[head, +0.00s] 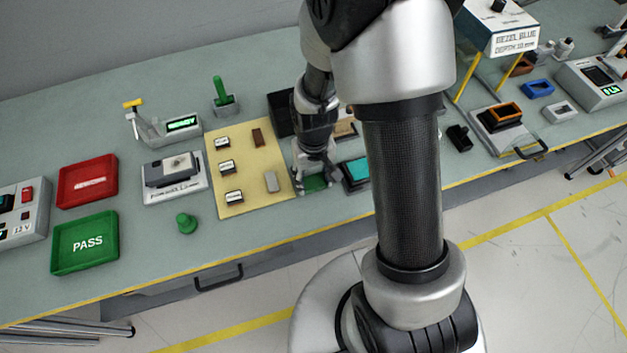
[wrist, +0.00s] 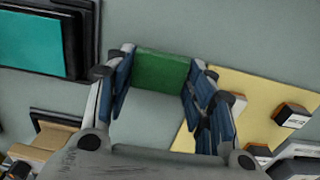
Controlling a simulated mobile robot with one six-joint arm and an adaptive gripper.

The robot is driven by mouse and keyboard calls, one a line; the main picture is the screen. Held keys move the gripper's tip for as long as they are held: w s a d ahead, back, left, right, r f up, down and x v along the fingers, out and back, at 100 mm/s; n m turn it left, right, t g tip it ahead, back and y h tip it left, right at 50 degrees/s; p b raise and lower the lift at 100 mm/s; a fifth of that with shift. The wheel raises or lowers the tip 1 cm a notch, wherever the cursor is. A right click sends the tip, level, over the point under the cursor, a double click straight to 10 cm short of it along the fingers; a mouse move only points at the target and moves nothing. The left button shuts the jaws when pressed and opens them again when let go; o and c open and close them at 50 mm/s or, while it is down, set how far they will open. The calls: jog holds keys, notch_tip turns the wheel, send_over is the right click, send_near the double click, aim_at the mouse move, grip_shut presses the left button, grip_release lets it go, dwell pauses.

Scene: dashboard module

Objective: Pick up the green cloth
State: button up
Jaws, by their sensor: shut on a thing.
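The green cloth (wrist: 161,71) is a small flat green piece between the two fingers of my gripper (wrist: 158,80) in the wrist view. Both fingers press against its sides. In the head view the cloth (head: 315,183) shows just below my gripper (head: 314,174), near the front of the bench. My gripper is shut on the cloth. I cannot tell whether the cloth is clear of the bench top.
A yellow mat (head: 233,205) with labelled blocks lies left of my gripper. A teal-topped box (head: 356,170) stands close on its right. A dark tray (head: 280,112) is behind. A red tray (head: 88,181) and green PASS tray (head: 85,243) lie far left.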

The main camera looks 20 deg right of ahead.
aim_at(313, 180)
jog(key=shift+r, duration=0.1)
notch_tip(313, 180, up, 20)
jog(key=p, duration=0.6)
jog(key=o, duration=0.4)
jog(key=c, duration=0.5)
